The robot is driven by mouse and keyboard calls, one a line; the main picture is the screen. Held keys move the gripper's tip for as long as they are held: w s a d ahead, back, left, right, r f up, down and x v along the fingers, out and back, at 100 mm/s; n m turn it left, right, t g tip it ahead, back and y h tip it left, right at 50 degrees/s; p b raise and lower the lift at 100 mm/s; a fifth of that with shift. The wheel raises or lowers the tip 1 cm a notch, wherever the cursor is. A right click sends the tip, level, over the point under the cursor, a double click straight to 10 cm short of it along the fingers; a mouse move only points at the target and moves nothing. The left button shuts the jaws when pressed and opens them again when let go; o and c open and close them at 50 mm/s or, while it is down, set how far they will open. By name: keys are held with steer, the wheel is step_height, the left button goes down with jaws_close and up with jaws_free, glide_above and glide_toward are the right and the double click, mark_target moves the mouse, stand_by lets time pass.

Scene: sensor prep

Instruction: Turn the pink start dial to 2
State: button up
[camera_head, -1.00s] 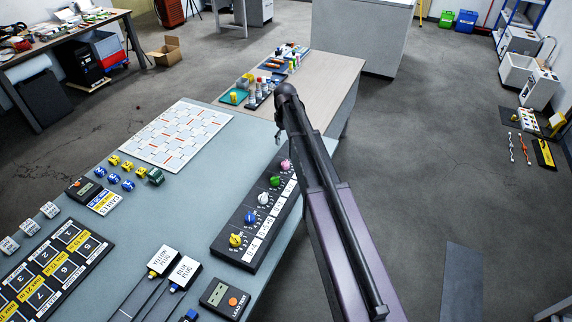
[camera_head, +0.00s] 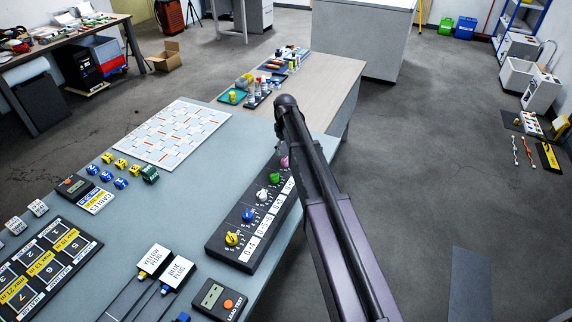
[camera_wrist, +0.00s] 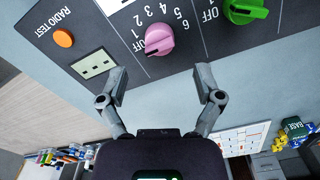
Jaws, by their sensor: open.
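The pink start dial (camera_wrist: 159,40) is on the dark control panel (camera_wrist: 100,35) at the top middle of the wrist view. In the head view the pink dial (camera_head: 284,161) is at the far end of the panel, partly behind my arm. My gripper's fingers are hidden there.
A green dial (camera_wrist: 244,8) sits right of the pink one. White (camera_head: 261,195), blue (camera_head: 248,215) and yellow (camera_head: 232,239) dials follow along the panel. A radio test display (camera_wrist: 93,63) and orange button (camera_wrist: 63,38) lie left. A white grid board (camera_head: 172,133) is on the table.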

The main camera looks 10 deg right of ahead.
mark_target(285, 158)
steer(key=shift+f+b, duration=2.5)
steer(key=shift+f, duration=0.35)
steer(key=c, duration=1.2)
steer(key=shift+o, duration=0.2)
steer(key=shift+d, duration=0.25)
steer(key=shift+a, duration=0.2)
